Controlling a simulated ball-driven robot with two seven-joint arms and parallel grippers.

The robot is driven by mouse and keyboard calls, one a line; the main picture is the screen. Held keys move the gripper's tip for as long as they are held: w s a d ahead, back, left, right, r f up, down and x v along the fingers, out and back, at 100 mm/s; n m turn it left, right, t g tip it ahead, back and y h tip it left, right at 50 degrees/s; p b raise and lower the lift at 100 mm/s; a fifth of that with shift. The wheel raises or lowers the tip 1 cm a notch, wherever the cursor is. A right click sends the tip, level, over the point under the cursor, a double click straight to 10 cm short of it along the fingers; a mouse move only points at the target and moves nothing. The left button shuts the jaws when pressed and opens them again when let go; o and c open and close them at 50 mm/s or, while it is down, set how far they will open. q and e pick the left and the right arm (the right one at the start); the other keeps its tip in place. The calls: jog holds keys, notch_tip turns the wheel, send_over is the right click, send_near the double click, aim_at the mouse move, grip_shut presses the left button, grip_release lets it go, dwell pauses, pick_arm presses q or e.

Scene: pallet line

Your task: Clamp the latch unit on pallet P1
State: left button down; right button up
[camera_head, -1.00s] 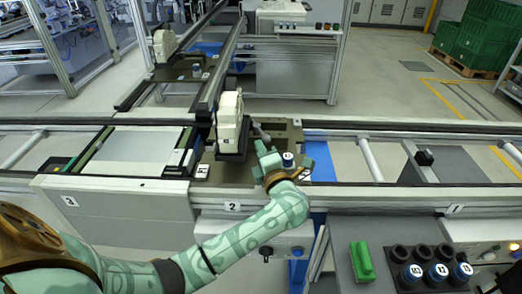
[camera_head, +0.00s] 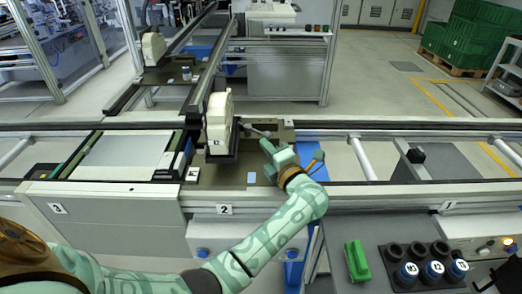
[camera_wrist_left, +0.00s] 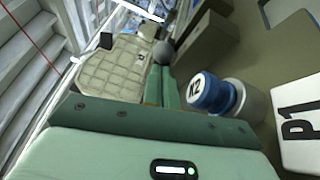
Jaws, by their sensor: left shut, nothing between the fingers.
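The cream latch unit (camera_head: 219,118) stands upright on a dark base on the brown pallet (camera_head: 225,178) at the centre of the line. A white P1 label (camera_wrist_left: 300,128) lies on the pallet in the left wrist view. A grey lever with a ball knob (camera_wrist_left: 163,52) sticks out to the right of the unit. My left gripper (camera_head: 266,143) is over the pallet, right of the unit. Its green fingers are shut and empty, their tips close to the knob; contact is unclear. A blue-capped cylinder marked K2 (camera_wrist_left: 210,93) stands beside the fingers. My right gripper is out of view.
Conveyor rails (camera_head: 400,185) run across in front. A far pallet carries another cream unit (camera_head: 153,48) and a blue-capped cylinder (camera_head: 186,73). At the front right are a green block (camera_head: 358,261) and a rack with several blue-capped cylinders (camera_head: 433,270).

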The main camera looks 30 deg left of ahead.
pick_arm(q)
jog(key=shift+w+d, duration=0.3)
jog(key=shift+w, duration=0.4)
